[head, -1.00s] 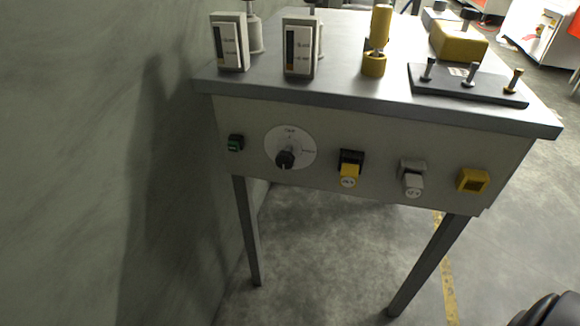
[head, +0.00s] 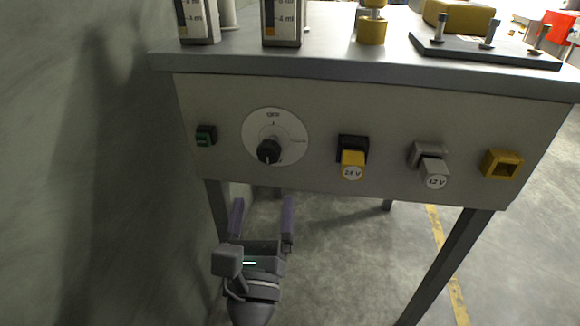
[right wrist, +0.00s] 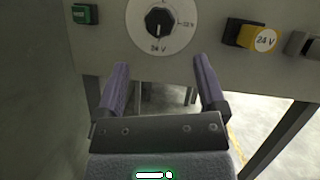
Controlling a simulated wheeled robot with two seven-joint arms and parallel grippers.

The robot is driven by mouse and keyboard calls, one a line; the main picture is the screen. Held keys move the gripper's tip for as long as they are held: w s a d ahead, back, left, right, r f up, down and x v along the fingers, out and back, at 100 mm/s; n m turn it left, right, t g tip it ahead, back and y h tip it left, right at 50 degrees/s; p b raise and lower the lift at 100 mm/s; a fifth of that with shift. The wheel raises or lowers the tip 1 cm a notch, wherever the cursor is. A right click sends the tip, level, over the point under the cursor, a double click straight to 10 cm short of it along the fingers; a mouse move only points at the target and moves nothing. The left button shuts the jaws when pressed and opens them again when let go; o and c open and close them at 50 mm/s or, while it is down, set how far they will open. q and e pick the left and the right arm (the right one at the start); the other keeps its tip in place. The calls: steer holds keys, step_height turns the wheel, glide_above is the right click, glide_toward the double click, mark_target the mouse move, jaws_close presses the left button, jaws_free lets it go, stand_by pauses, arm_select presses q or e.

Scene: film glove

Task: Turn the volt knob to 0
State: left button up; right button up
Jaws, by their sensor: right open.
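The volt knob (head: 268,151) is a black knob on a round white dial (head: 289,127) on the front panel of the bench. It also shows in the right wrist view (right wrist: 158,21), with a "24 V" mark below it on the dial. My right gripper (head: 262,212) is below the knob and apart from it. Its two purple fingers (right wrist: 162,72) are spread wide with nothing between them, pointing up toward the dial in the right wrist view. My left gripper does not show.
The panel (head: 390,115) also bears a green switch (head: 205,136), a yellow 24 V plug (head: 352,164), a grey 12 V plug (head: 433,172) and a yellow socket (head: 502,164). The bench top (head: 350,55) overhangs the panel. A wall (head: 80,160) stands close on the left.

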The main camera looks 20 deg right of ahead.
mark_target(268, 159)
steer(key=x, duration=0.3)
steer(key=shift+w+d+r, duration=0.15)
steer(key=shift+w+r, duration=0.05)
steer(key=b+x, duration=0.1)
steer(key=x, duration=0.5)
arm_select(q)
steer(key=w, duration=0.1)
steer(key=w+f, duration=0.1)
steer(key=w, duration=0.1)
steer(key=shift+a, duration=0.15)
arm_select(e)
jaws_close()
